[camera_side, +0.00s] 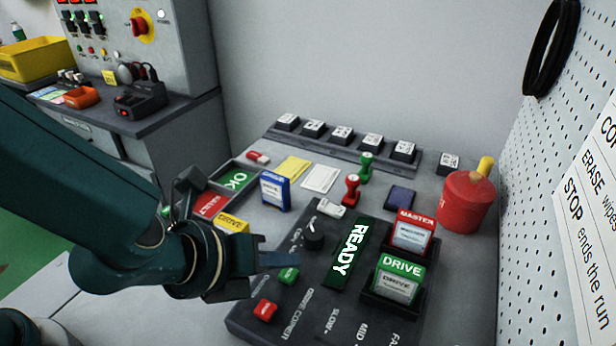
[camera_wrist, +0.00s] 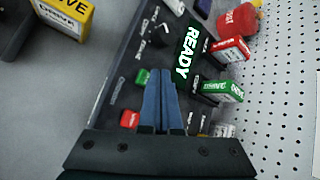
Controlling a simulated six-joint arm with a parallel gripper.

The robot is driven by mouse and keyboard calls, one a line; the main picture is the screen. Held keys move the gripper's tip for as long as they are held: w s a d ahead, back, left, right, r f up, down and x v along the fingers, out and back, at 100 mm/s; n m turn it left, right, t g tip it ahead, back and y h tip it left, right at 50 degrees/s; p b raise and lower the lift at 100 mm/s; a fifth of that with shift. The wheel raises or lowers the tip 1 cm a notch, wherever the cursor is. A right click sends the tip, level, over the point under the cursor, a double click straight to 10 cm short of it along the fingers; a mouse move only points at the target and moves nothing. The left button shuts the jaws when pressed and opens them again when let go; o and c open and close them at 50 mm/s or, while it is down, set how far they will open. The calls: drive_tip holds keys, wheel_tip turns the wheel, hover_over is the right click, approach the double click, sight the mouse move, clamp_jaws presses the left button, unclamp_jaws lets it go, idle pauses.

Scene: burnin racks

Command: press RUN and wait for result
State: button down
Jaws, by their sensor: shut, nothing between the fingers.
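The drive copier (camera_side: 300,300) is a dark sloped panel on the bench. Its READY display (camera_side: 347,254) shows white letters on green. A green button (camera_side: 288,275) and a red button (camera_side: 265,310) sit at its left side; any lettering on them is too small to read. A black knob (camera_side: 314,236) is above them. My gripper (camera_side: 297,259) is shut and empty, above the panel near the green button. In the wrist view the fingers (camera_wrist: 160,88) are together, with the green button (camera_wrist: 141,77) just left of the tips and the red button (camera_wrist: 129,119) lower left.
A red MASTER cartridge (camera_side: 411,235) and a green DRIVE cartridge (camera_side: 398,278) stand upright in the copier's slots. A blue cartridge (camera_side: 275,191), stamps (camera_side: 352,189) and a red canister (camera_side: 465,203) stand behind. A yellow drive (camera_side: 232,222) is behind my wrist. A pegboard (camera_side: 545,190) bounds the right.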

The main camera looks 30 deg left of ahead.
sight(283, 280)
drive_tip(key=shift+f, duration=0.4)
drive_tip(key=shift+f, duration=0.45)
idle(0.6)
drive_tip(key=shift+r, duration=0.9)
drive_tip(key=shift+r, duration=2.5)
